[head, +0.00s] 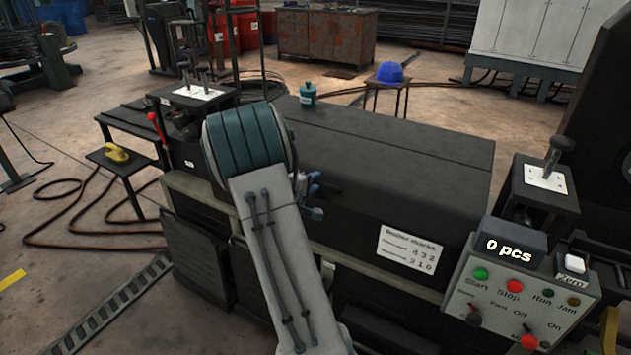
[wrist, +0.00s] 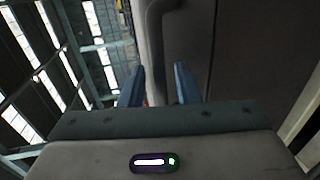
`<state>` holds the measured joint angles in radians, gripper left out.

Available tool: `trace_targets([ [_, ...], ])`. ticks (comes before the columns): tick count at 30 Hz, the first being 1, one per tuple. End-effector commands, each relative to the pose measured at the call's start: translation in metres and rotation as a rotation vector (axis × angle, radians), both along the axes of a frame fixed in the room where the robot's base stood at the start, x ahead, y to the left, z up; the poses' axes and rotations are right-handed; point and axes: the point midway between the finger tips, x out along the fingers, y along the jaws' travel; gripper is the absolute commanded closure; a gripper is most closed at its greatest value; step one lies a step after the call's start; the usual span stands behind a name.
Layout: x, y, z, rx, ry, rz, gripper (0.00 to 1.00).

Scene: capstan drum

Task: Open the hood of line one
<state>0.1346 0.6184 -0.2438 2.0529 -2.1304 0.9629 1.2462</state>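The long dark hood (head: 400,165) of the machine lies closed across the middle of the head view, with a white label plate (head: 408,250) on its front. My arm crosses in front of its left part and hides some of it. My gripper (head: 315,187) is at the hood's front face, its blue fingers partly hidden by the arm. In the wrist view my gripper (wrist: 160,82) is open, its two blue fingers apart. A grey bar with a bent top, like a handle (wrist: 155,40), shows in the gap between them against a dark surface (wrist: 220,45). I cannot tell whether they touch it.
A control panel (head: 520,298) with a "0 pcs" display (head: 508,250) stands at the right. A teal bottle (head: 308,93) stands on the machine's far edge. A lever box (head: 540,185) is at right. Cables (head: 95,210) lie on the floor at left.

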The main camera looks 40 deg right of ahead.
Motion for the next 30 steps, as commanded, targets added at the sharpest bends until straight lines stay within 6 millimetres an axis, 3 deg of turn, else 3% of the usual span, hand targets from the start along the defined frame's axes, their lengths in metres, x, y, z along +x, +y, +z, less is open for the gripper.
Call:
trace_targets([
  [5,0.005,-0.011,-0.002,0.000,0.000,0.000,0.70],
  [13,0.005,-0.012,-0.003,0.000,0.000,0.001,0.70],
  [14,0.005,-0.012,-0.003,0.000,0.000,0.001,0.73],
  [17,0.005,-0.012,-0.003,0.000,0.000,0.000,1.00],
  [25,0.005,-0.012,0.000,0.006,0.001,0.001,1.00],
  [30,0.006,-0.012,0.014,0.034,0.012,0.002,1.00],
])
